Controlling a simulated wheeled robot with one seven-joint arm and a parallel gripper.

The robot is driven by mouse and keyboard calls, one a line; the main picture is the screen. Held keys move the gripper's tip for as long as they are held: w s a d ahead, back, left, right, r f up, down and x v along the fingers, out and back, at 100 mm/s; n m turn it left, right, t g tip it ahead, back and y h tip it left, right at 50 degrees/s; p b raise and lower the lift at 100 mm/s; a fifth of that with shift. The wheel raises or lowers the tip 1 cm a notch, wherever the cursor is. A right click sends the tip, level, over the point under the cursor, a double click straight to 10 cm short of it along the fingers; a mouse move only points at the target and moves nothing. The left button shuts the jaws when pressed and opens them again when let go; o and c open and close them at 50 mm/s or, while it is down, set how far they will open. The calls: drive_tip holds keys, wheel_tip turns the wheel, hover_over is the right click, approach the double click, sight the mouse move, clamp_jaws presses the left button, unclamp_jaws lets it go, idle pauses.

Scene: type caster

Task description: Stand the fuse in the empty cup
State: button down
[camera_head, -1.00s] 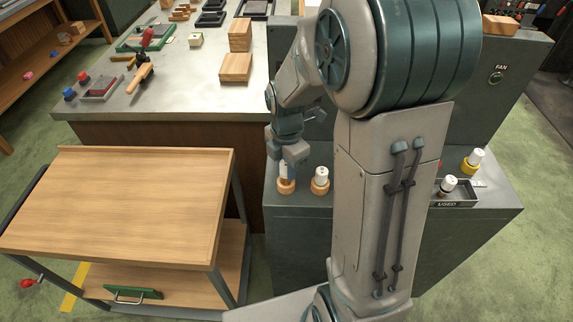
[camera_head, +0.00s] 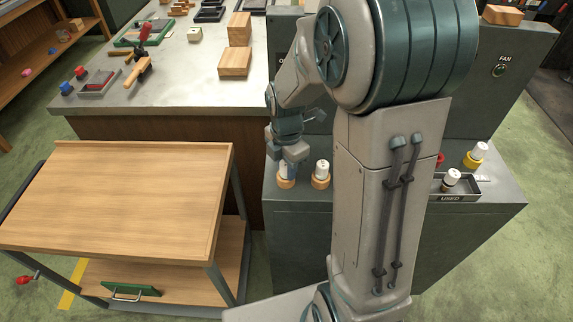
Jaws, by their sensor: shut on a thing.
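My gripper (camera_head: 287,160) is low over the grey cabinet ledge, just left of my upright arm link. It is shut on a white fuse (camera_head: 285,172), which is mostly hidden by the fingers. An orange cup (camera_head: 286,184) is directly below, and the fuse's lower end is at or inside its rim; I cannot tell how deep. A second orange cup (camera_head: 320,183) stands just to the right with a white fuse (camera_head: 322,168) upright in it.
At the right of the ledge, a yellow cup (camera_head: 472,161) holds a white fuse. A tray marked USED (camera_head: 453,198) holds another fuse, and a red thing is partly behind my arm. A wooden-topped cart (camera_head: 120,195) stands at left, a workbench behind.

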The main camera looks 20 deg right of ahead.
drive_tip(key=c, duration=1)
unclamp_jaws()
drive_tip(key=shift+c, duration=0.2)
wheel_tip(320, 180, up, 14)
drive_tip(key=shift+f, duration=0.1)
drive_tip(key=s+f+m+t, duration=0.2)
drive_tip(key=s+m, duration=1.2)
drive_tip(key=m, duration=0.8)
drive_tip(key=shift+s+t, duration=0.15)
drive_tip(key=shift+t, duration=0.35)
